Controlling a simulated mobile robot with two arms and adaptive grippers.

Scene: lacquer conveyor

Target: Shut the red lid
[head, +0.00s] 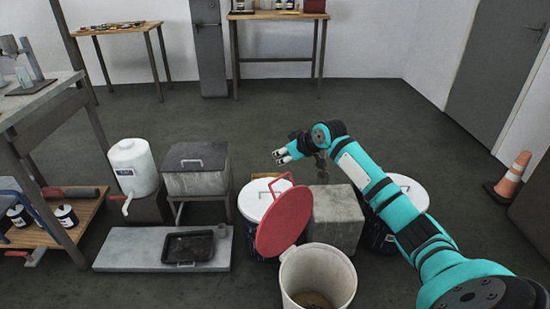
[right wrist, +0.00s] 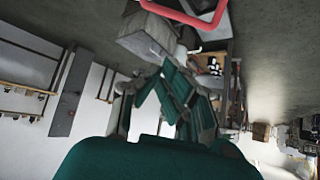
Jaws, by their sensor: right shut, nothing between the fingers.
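The red lid (head: 284,222) stands tilted up at the back rim of an open white bucket (head: 318,274), with its face leaning over toward the left. Its red loop handle (head: 280,178) sticks up above it. The bucket's mouth is uncovered and something brownish shows at its bottom. My right gripper (head: 281,156) is shut and empty, in the air beyond and above the lid's handle, not touching it. In the right wrist view a red bar, likely the handle (right wrist: 203,31), shows at the top edge. My left gripper is not in view.
Behind the lid stand a white-lidded bucket (head: 258,196) and a grey block (head: 337,215). Another white-lidded bucket (head: 410,192) is right, partly behind my arm. A grey box (head: 196,180), a white canister (head: 132,165) and a black tray (head: 188,247) are left. The floor behind is clear.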

